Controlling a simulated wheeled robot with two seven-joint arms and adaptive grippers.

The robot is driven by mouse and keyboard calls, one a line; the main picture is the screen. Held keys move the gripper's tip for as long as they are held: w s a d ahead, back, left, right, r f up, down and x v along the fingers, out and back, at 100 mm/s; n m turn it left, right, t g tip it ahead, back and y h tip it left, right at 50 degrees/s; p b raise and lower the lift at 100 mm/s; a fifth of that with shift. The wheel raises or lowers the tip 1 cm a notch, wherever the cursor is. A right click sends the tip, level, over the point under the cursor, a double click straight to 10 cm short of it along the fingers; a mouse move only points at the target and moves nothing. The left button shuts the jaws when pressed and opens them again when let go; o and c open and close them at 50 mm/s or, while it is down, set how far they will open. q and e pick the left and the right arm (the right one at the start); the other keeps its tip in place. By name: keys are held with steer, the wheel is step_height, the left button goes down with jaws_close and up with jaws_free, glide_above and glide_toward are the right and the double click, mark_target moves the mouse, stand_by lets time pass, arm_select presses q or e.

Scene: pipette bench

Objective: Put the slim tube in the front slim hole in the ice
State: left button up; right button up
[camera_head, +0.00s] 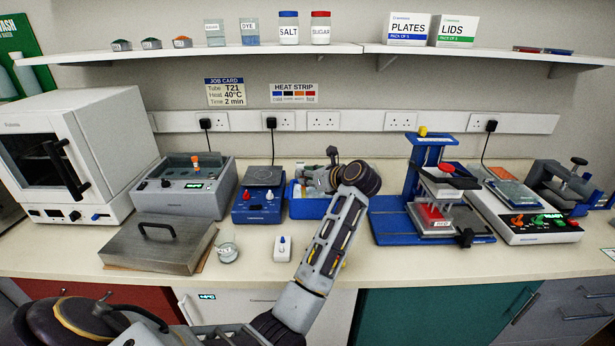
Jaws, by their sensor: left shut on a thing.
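My left gripper (322,180) is over the blue ice box (308,208) at the middle of the bench. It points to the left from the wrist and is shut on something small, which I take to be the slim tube. The tube itself is too small and too covered by the fingers to make out. The gripper and forearm cover much of the box, so the front slim hole in the ice is hidden. My right gripper is not in view.
A blue heater unit (258,205) stands just left of the box, and a blue press (430,195) stands to the right. A small white switch box (283,249) and a round glass dish (227,252) sit in front. A shelf (240,53) runs above.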

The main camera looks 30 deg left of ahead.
arm_select(q)
steer(key=o, duration=0.8)
steer(key=shift+r, duration=0.1)
steer(key=shift+r, duration=4.85)
